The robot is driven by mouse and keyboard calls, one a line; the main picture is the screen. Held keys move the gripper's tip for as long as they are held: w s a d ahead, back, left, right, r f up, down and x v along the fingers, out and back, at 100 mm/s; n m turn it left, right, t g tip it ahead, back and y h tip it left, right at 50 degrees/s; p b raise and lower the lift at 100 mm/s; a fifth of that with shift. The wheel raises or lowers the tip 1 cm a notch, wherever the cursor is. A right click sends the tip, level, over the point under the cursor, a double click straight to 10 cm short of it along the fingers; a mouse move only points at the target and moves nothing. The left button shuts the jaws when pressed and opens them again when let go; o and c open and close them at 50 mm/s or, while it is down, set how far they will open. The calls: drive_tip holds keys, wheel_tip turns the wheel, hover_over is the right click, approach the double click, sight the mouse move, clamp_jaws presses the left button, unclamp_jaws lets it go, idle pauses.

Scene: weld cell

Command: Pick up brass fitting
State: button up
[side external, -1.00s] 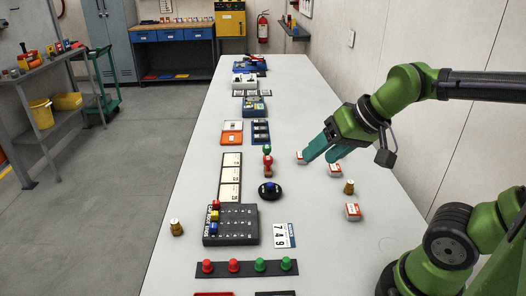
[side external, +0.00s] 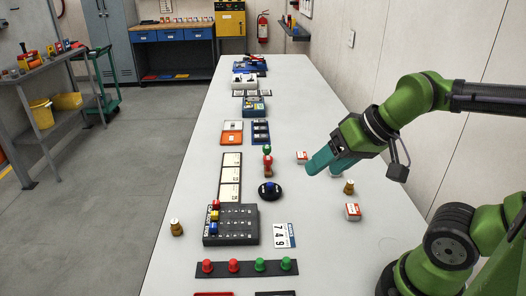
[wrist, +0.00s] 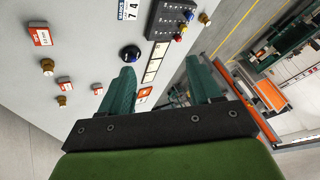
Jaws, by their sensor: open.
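A brass fitting with a pale top (side external: 349,187) stands upright on the white table, just right of and nearer than my gripper (side external: 322,168). A similar brass fitting (side external: 176,227) stands by the table's left edge. The wrist view shows brass fittings at upper left (wrist: 47,66), lower left (wrist: 62,101) and upper right (wrist: 204,19). My gripper also shows in the wrist view (wrist: 160,70). Its teal fingers are apart with nothing between them. It is above the table. In the side view it hides part of the table behind it.
Red-and-white boxes stand near the fittings (side external: 353,211) (side external: 301,157). A wall runs along the right.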

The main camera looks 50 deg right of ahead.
drive_tip(key=w+d+f+m+g, duration=0.2)
drive_tip(key=w+d+f+m, duration=0.15)
drive_tip(key=d+m, duration=0.3)
drive_tip(key=m+g+h, duration=0.3)
drive_tip(key=m+g, duration=0.1)
drive_tip(key=m, duration=2.6)
approach(351, 182)
wheel_tip(351, 182, down, 5)
drive_tip(key=shift+w+d+f, duration=0.1)
drive_tip(key=shift+w, duration=0.1)
drive_tip(key=f, duration=0.4)
drive_tip(key=shift+w+d+f, duration=0.1)
drive_tip(key=shift+w+d, duration=0.1)
drive_tip(key=shift+d, duration=0.2)
drive_tip(key=shift+w+f, duration=0.15)
drive_tip(key=shift+f, duration=0.4)
drive_tip(key=c, duration=1.2)
drive_tip(key=shift+o, duration=0.2)
drive_tip(key=shift+r, duration=0.1)
